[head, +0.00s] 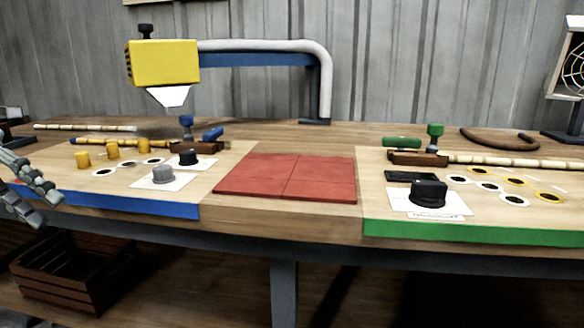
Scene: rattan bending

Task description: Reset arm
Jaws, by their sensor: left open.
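My left gripper (42,193) is at the left edge of the head view, in front of the blue-edged board (120,196). Its two fingers are apart, with nothing seen between them. Part of the left arm is cut off by the picture's edge. My right gripper and arm do not show.
The workbench holds the blue-edged board with yellow pegs (83,159) and knobs, red tiles (288,177) in the middle, and a green-edged board (470,233) at right. A yellow-headed machine (163,63) stands behind. A wooden crate (75,272) is below at left.

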